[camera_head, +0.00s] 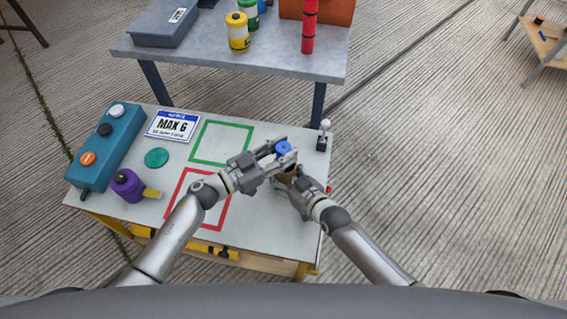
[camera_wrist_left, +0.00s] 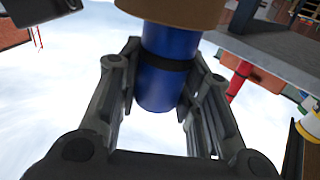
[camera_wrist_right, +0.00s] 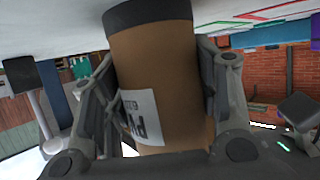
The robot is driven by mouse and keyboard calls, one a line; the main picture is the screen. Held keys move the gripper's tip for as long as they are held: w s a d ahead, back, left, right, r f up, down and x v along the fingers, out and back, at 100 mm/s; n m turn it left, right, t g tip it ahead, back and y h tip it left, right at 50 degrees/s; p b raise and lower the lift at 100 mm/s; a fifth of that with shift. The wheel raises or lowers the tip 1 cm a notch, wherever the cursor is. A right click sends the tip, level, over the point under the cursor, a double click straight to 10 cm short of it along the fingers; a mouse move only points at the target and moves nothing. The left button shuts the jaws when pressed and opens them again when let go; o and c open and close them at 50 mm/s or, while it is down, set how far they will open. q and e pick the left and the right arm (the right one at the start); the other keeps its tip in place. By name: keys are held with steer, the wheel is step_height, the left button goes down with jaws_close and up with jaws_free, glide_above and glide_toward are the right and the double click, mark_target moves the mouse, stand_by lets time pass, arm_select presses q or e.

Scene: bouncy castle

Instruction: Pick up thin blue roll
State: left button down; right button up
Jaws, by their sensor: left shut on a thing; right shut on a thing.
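My right gripper (camera_head: 292,182) is shut on the brown cylinder, which shows in the right wrist view (camera_wrist_right: 165,50) with a white label and a dark end band.
The white table (camera_head: 120,215) carries a teal button box (camera_head: 107,148), a purple container (camera_head: 126,186), a green disc (camera_head: 156,158), a plate sign (camera_head: 173,125), green and red outlined squares, and a joystick (camera_head: 323,135) close at right. A grey table (camera_head: 230,60) stands behind.

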arm_select(q)
steer(key=shift+r, duration=0.1)
step_height(320, 180, up, 10)
steer(key=shift+f, duration=0.1)
stand_by(0.4)
arm_select(e)
steer(key=o, duration=1.5)
steer(key=shift+c, duration=0.2)
steer(key=shift+s+d, duration=0.1)
steer(key=v, duration=1.1)
steer(key=shift+s+d+r, duration=0.15)
steer(key=shift+s+d, duration=0.1)
steer(key=shift+d, duration=0.05)
